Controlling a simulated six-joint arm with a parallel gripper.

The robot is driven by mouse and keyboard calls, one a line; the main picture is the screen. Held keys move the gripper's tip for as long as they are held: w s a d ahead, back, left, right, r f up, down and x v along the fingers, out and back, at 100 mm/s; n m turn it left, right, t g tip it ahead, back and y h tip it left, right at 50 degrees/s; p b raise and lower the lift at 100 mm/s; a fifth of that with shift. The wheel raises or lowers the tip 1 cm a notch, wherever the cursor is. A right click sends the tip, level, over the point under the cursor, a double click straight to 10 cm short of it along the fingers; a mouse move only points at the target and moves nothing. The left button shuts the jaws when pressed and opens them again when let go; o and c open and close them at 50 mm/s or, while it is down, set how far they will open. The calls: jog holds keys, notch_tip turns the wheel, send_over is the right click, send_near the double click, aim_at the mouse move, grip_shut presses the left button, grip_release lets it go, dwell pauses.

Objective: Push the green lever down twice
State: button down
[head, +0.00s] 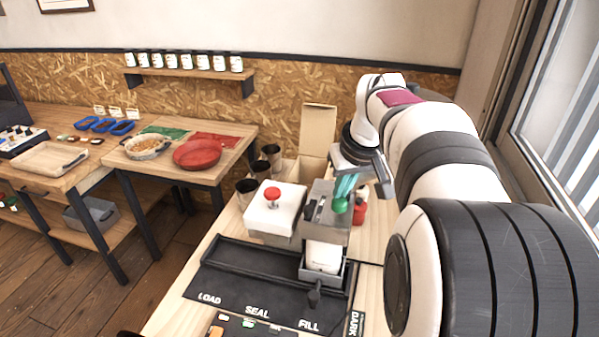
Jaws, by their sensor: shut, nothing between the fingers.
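The green lever's round knob (340,205) shows at the front of a grey dispenser machine (326,228) on the wooden worktop. My gripper (345,188), with teal fingers, is shut and empty. It points down and appears right at the knob, just above or behind it in this view. I cannot tell whether the fingertips touch the lever. The fingers and the machine hide most of the lever's arm. A white bag or cup (323,256) stands below the machine in a dark holder.
A white box with a red button (272,194) stands left of the machine. Dark cups (262,170) and an open cardboard box (317,135) stand behind. A red object (360,212) is close on the right. A black tray (235,262) lies in front, marked LOAD, SEAL, FILL.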

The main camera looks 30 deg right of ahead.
aim_at(341, 201)
jog(key=shift+f, duration=1.65)
jog(key=shift+r, duration=3.05)
notch_tip(341, 201, up, 5)
jog(key=shift+f, duration=3.3)
